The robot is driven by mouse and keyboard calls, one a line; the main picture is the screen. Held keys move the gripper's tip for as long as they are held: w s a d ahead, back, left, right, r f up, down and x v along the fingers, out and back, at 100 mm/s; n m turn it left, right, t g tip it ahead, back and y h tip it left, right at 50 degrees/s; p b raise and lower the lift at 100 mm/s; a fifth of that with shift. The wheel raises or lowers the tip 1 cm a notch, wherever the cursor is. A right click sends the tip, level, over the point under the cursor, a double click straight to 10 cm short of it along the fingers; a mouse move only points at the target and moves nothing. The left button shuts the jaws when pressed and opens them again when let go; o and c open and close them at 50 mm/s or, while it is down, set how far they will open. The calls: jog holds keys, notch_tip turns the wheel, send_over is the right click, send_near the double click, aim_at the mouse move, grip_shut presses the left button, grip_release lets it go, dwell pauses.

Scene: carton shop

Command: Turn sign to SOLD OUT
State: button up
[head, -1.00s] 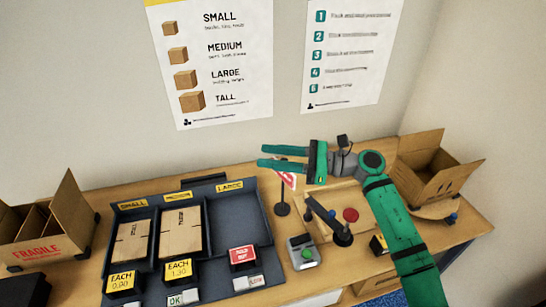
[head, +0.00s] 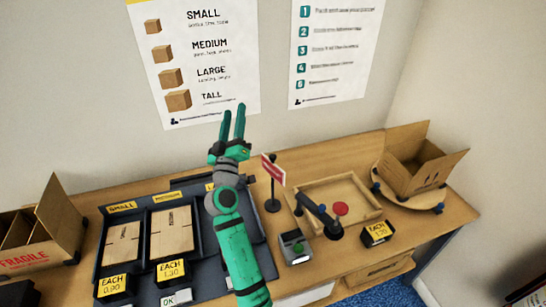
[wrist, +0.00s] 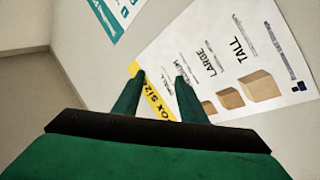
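The sign is out of the wrist view.
A dark tray (head: 107,236) with flat cartons is at left, its right part hidden by my arm.

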aim_at(271, 158)
jog(key=s+d+f+m+g+h, duration=0.35)
jog(key=f+m, duration=0.25)
jog(key=f, duration=0.2)
jog(key=s+d+f+m+g+h, duration=0.3)
jog(key=s+f+m+g+h, duration=0.15)
jog(key=f+m, duration=0.3)
jog(key=shift+n+t+y, duration=0.3)
jog(key=shift+n, duration=0.05)
jog(key=x, duration=0.7)
jog(key=f+x, duration=0.1)
jog(key=x, duration=0.2)
jog(key=shift+w, duration=0.35)
jog(key=shift+s+a, duration=0.1)
jog(key=shift+a, duration=0.05)
jog(key=shift+c, duration=0.3)
grip_shut()
